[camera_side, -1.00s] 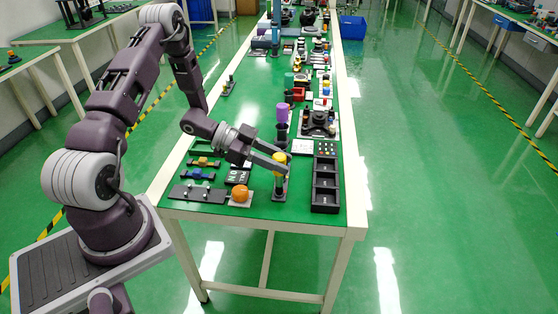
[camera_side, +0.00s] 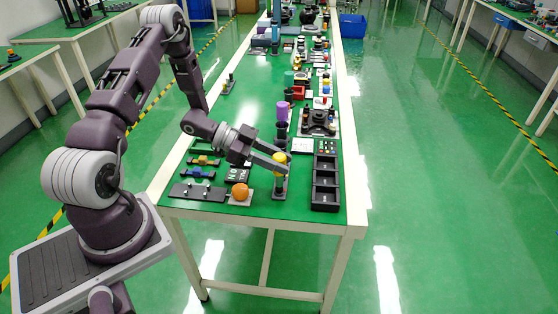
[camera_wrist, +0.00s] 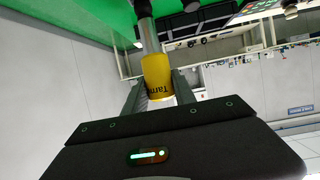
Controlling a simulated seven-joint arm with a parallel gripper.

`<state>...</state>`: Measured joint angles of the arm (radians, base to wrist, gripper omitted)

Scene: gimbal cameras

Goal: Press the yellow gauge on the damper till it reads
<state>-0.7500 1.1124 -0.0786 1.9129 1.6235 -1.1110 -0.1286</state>
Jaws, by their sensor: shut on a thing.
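The yellow gauge (camera_side: 279,169) is a short upright cylinder above a dark stand, which appears to be the damper (camera_side: 279,188), near the front end of the green table. My gripper (camera_side: 284,160) reaches in from the left and is shut on the gauge, with a finger on each side. In the wrist view the gauge (camera_wrist: 157,77) shows dark lettering, partly cut off, and sits between my fingers (camera_wrist: 160,88). A grey rod (camera_wrist: 150,36) runs from the gauge to a black part. I cannot make out a reading.
A black compartment tray (camera_side: 325,184) stands close to the right. An orange ball on a plate (camera_side: 240,191) and a dark strip with pegs (camera_side: 197,192) lie to the left. A purple cylinder on a dark holder (camera_side: 282,111) stands behind. The table's front edge is near.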

